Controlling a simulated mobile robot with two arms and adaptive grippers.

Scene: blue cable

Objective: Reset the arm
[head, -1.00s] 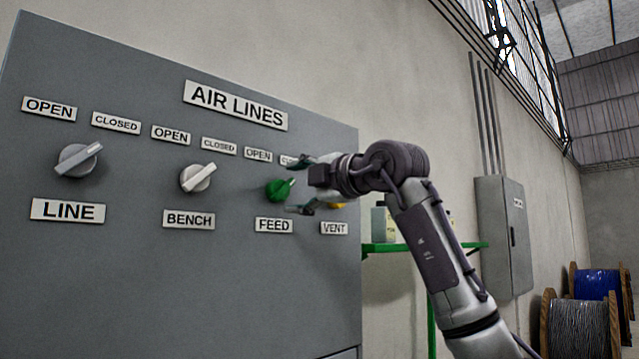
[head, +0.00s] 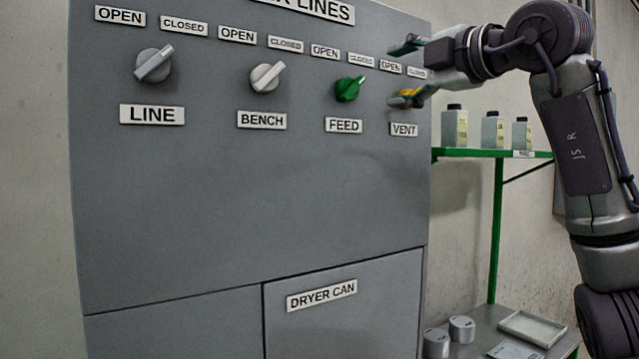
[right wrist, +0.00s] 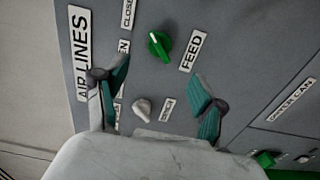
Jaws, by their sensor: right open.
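My right gripper (head: 406,72) is open and empty in front of the upper right of the grey AIR LINES panel (head: 250,190). The green FEED knob (head: 348,89) is just left of its fingers and apart from them. The yellow VENT knob (head: 408,92) is partly hidden behind the lower finger; I cannot tell whether they touch. The grey LINE knob (head: 153,65) and pale BENCH knob (head: 267,77) are further left. In the right wrist view, the green knob (right wrist: 159,46) is beyond the open fingers (right wrist: 160,80) and a pale knob (right wrist: 142,109) shows between them. My left gripper is out of view.
A green shelf (head: 470,153) with several small bottles stands right of the panel, under my right arm. Below it a lower shelf holds cans (head: 461,329) and a shallow tray (head: 532,328). A DRYER CAN door (head: 345,325) is at the panel's bottom. Space before the lower panel is clear.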

